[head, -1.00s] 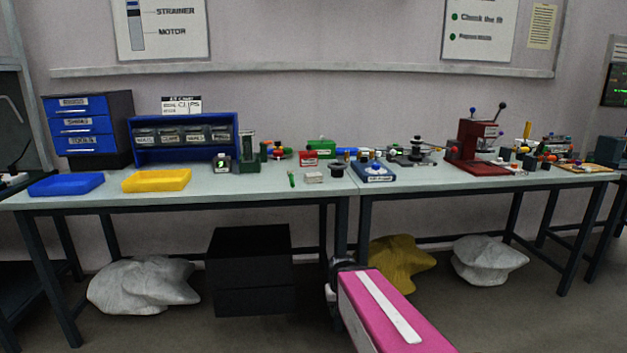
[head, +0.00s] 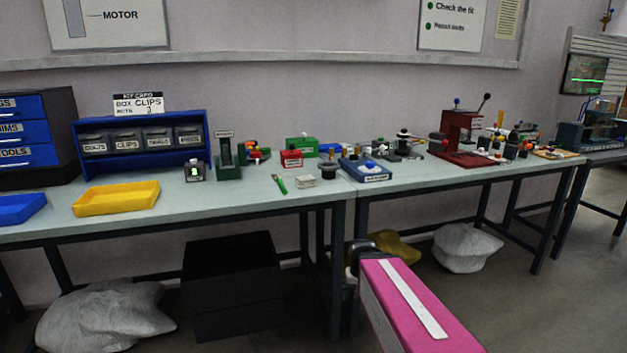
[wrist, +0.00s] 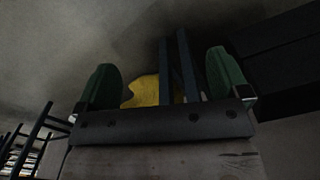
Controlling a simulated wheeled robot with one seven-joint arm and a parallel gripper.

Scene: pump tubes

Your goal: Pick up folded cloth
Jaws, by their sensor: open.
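A small pale flat stack (head: 305,181) lies on the near part of the workbench, just right of a green-handled brush; it looks like the folded cloth, though it is too small to be sure. My gripper shows in the wrist view (wrist: 163,78) with its two green fingers wide apart and nothing between them. Behind them are the floor, table legs and a yellow sack. In the head view my pink arm reaches forward below the bench front, and the fingers are hidden there. My gripper is apart from the pale stack.
The workbench (head: 240,208) carries a yellow tray (head: 117,198), a green-handled brush (head: 280,184), a dark round knob (head: 327,170) and a blue box (head: 365,171) near the stack. A red press (head: 460,138) stands farther right. Under the bench are a black box (head: 232,285) and sacks.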

